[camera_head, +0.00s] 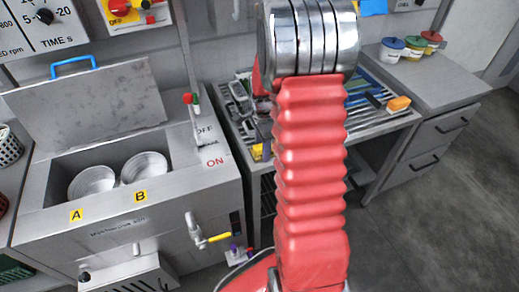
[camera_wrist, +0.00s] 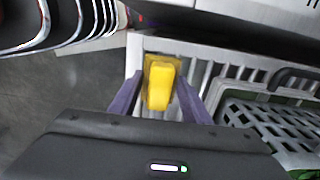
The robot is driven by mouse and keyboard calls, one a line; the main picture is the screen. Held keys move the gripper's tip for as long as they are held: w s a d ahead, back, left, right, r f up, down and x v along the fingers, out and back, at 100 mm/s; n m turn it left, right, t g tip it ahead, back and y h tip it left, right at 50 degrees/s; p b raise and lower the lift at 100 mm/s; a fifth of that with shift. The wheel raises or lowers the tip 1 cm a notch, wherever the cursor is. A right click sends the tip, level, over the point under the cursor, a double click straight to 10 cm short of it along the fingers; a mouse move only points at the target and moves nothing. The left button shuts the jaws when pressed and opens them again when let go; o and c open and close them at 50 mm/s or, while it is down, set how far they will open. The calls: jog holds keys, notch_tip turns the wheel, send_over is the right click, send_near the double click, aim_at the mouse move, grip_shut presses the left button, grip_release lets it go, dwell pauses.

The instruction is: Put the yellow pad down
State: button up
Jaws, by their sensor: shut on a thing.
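The yellow pad (camera_wrist: 160,85) sits between the two purple fingers of my gripper (camera_wrist: 158,100) in the wrist view. My gripper is shut on it. The pad is over a pale slatted rack (camera_wrist: 137,60), and I cannot tell whether it touches the slats. In the head view a small yellow patch, likely the pad (camera_head: 257,151), shows at the front left edge of the slatted table (camera_head: 375,133). My red arm hides most of my gripper and part of that table there.
A grey perforated basket (camera_wrist: 262,118) stands right of the pad. The table's right part holds an orange-topped block (camera_head: 398,104) and blue items. A counter (camera_head: 425,80) with several small pots is behind.

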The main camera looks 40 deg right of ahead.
jog(key=shift+f, duration=0.3)
jog(key=o, duration=1.2)
jog(key=shift+s+f, duration=0.15)
jog(key=shift+f, duration=0.05)
notch_tip(320, 180, up, 13)
jog(key=shift+w, duration=0.2)
